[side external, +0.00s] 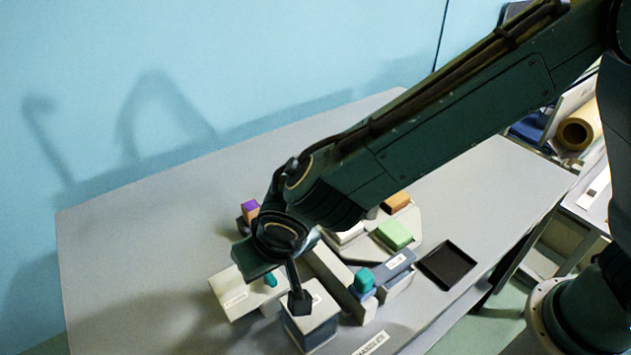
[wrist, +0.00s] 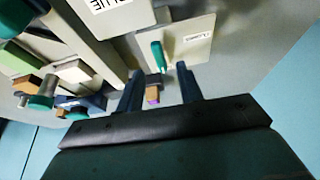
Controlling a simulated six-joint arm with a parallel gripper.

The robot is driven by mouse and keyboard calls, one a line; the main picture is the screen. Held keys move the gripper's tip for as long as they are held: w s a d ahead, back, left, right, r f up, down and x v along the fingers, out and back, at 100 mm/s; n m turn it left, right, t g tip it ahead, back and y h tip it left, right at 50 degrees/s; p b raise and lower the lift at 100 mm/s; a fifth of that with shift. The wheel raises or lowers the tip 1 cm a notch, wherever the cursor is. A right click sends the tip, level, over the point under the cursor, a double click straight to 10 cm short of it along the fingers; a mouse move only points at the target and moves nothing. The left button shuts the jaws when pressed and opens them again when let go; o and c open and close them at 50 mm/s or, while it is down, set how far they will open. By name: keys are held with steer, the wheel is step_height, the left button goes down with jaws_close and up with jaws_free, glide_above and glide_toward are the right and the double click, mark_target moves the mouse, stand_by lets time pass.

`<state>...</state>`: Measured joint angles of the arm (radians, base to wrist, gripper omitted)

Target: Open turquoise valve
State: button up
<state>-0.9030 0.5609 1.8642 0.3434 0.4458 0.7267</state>
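A turquoise lever handle (wrist: 158,55) sits on a cream plate (wrist: 196,45) with a printed label in the wrist view. In the side view, part of the turquoise handle (side external: 271,280) shows on the cream plate (side external: 228,296), partly behind my gripper. My gripper (wrist: 158,70) is open and empty, with its two dark fingers apart on either side of the handle's near end in the picture. I cannot tell its height above the plate or whether it touches the handle. In the side view, one dark finger (side external: 299,300) shows in front of a white-topped box.
A second turquoise knob (side external: 364,281) stands by a grey-blue labelled block (side external: 396,264). A green block (side external: 394,235), an orange block (side external: 397,201) and a purple-topped block (side external: 250,208) are nearby. A black tray (side external: 448,265) lies at the right. The table's left side is clear.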

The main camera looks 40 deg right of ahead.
steer(key=v, duration=0.9)
steer(key=shift+s+r, duration=0.2)
steer(key=shift+r, duration=0.15)
steer(key=shift+d, duration=0.1)
steer(key=s+d+r, duration=0.1)
steer(key=d+r, duration=0.3)
steer(key=d, duration=0.6)
steer(key=d+r, duration=0.5)
steer(key=d, duration=0.4)
steer(key=s+d+t, duration=0.1)
steer(key=s+d, duration=1.3)
steer(key=shift+s+d+r, duration=0.15)
steer(key=shift+d+r, duration=0.05)
steer(key=shift+r, duration=0.2)
